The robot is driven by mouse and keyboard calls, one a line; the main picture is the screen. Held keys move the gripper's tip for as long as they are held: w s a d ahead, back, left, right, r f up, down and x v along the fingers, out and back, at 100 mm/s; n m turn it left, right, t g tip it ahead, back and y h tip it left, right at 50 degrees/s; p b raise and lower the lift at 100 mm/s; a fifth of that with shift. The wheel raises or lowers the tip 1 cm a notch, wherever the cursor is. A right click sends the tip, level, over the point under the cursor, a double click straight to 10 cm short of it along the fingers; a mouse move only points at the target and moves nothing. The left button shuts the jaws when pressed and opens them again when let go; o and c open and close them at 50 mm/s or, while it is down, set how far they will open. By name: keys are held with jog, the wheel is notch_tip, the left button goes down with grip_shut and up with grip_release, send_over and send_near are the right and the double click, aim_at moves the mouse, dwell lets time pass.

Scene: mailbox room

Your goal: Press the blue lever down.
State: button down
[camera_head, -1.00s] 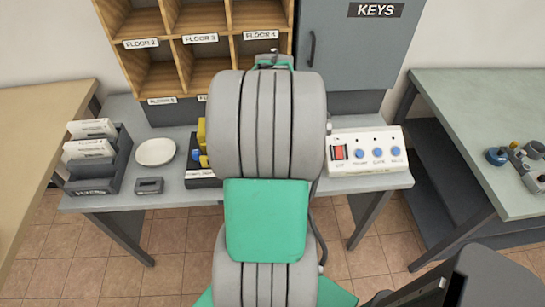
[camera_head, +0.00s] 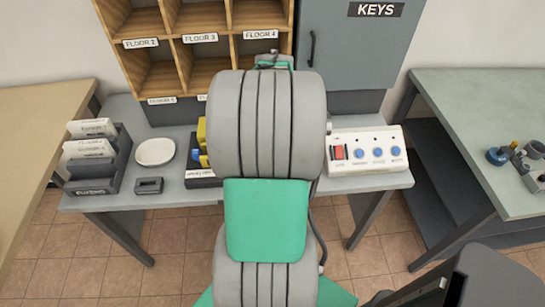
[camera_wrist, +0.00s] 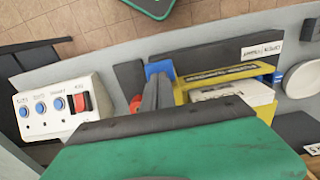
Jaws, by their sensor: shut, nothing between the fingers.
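The blue lever (camera_wrist: 158,68) shows in the wrist view as a small blue piece beside a yellow device (camera_wrist: 183,96) on the desk. My gripper (camera_wrist: 157,84) has its dark fingers together, with their tips right at the blue piece; I cannot tell whether they touch it. In the head view, a blue part (camera_head: 196,157) and a yellow part (camera_head: 201,133) show just left of my arm. My arm hides the gripper and much of the device there.
A white panel (camera_head: 366,170) with a red switch and blue knobs sits on the right of the desk. A white dish (camera_head: 155,152), a small dark block (camera_head: 149,185) and a file holder (camera_head: 119,160) with envelopes stand left. Wooden pigeonholes (camera_head: 187,39) and a key cabinet (camera_head: 335,80) rise behind.

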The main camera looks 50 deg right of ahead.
jog(key=shift+f+b, duration=1.6)
jog(key=shift+f, duration=1.1)
notch_tip(320, 180, up, 10)
jog(key=p, duration=0.8)
jog(key=shift+r, duration=0.25)
jog(key=shift+f, duration=0.1)
jog(key=shift+f, duration=0.15)
jog(key=s+a+f, duration=0.3)
jog(key=a, duration=0.1)
jog(key=w+a+r+n+t, duration=0.1)
jog(key=w+a+r+n, duration=0.2)
jog(key=a, duration=0.6)
jog(key=w+a+r+n+t, duration=0.1)
jog(key=w+a+r+n, duration=0.2)
jog(key=a, duration=0.6)
jog(key=w+a+r+n+t, duration=0.2)
jog(key=w+a+r+n, duration=0.2)
jog(key=a, duration=0.6)
notch_tip(320, 180, up, 2)
jog(key=shift+w+r, duration=0.1)
jog(key=shift+w, duration=0.05)
jog(key=shift+d, duration=0.2)
